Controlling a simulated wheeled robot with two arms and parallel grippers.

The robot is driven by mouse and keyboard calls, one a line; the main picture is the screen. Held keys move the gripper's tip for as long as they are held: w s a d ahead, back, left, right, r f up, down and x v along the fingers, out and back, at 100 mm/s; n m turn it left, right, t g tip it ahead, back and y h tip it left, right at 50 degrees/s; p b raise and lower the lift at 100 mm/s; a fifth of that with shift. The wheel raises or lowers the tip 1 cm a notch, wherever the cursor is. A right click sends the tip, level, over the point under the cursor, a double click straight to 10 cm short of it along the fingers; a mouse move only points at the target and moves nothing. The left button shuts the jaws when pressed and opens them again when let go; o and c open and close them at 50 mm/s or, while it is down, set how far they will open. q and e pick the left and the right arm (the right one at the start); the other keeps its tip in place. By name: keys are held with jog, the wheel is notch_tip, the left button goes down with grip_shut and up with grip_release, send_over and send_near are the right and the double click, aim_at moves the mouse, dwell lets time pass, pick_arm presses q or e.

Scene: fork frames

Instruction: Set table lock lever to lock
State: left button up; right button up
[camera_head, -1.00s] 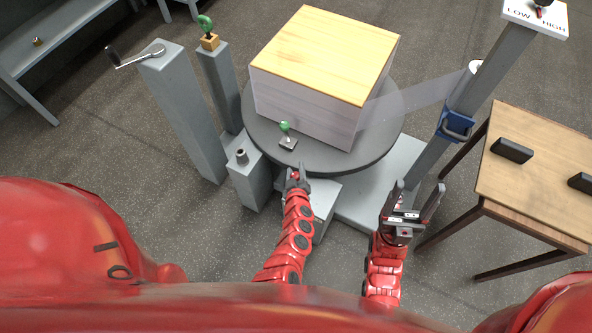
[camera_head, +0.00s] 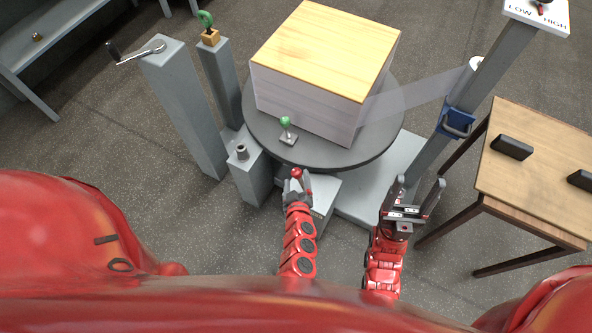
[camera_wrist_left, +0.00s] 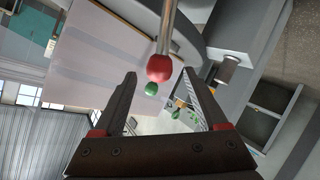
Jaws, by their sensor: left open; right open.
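A lever with a red ball knob (camera_head: 296,173) is at the near edge of the round turntable (camera_head: 370,158). It also shows in the left wrist view as a red knob (camera_wrist_left: 160,68) on a metal rod. My left gripper (camera_head: 298,184) is open at this knob; in the wrist view the knob appears just beyond the fingertips, between them, not gripped. A green-knobbed lever (camera_head: 286,123) stands on the turntable's near left part. No lock marking is readable.
A large box-like stack (camera_head: 315,90) with a wooden top covers much of the turntable. A grey crank post (camera_head: 185,105) and a post with a green handle (camera_head: 222,85) stand left. A LOW/HIGH post (camera_head: 462,95) and wooden table (camera_head: 535,175) stand right.

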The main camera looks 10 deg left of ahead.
pick_arm(q)
jog(key=v, duration=1)
jog(key=shift+a, duration=0.1)
